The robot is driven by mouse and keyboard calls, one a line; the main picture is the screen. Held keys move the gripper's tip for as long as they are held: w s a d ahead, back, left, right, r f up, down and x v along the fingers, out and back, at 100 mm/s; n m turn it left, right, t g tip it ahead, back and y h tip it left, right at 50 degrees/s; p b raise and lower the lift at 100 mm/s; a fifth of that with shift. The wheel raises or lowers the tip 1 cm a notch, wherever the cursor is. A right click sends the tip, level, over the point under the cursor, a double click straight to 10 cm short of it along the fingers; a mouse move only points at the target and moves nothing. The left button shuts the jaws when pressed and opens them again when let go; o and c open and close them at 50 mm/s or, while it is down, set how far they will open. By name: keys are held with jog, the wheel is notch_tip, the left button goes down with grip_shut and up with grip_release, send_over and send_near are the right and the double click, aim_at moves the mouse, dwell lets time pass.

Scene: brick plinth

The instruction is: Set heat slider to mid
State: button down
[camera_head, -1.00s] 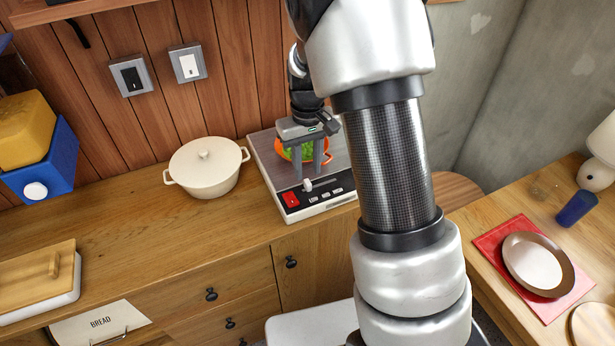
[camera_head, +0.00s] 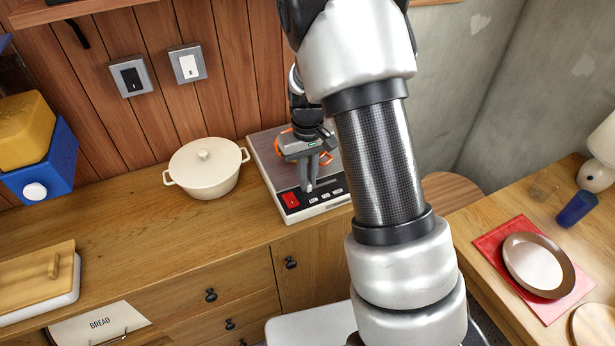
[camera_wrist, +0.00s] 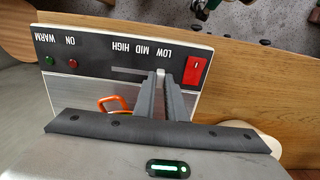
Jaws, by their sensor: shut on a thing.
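The hot plate (camera_head: 262,158) stands on the wooden counter, with a control panel along its front edge. In the wrist view the panel (camera_wrist: 90,50) appears upside down, with LOW, MID and HIGH labels beside a slider track (camera_wrist: 127,70). The white heat slider knob (camera_wrist: 160,72) is at the LOW end, mostly hidden between my fingers. My gripper (camera_head: 308,187) points down at the panel and is shut on the knob; it also shows in the wrist view (camera_wrist: 161,80).
A red switch (camera_wrist: 197,70) is close beside my fingers. An orange pan (camera_wrist: 113,103) sits on the plate behind them, mostly hidden. A cream lidded pot (camera_head: 205,168) stands left of the hot plate. Counter between the pot and the bread box (camera_head: 40,280) is clear.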

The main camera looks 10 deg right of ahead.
aim_at(320, 186)
jog(key=shift+w+d+b, duration=0.2)
jog(key=shift+d, duration=0.7)
jog(key=shift+w+d+b, duration=0.2)
jog(key=shift+d, duration=0.7)
jog(key=shift+a, duration=0.1)
jog(key=c, duration=1.8)
grip_release()
notch_tip(320, 186, up, 18)
jog(key=p, duration=0.1)
jog(key=shift+f, duration=0.25)
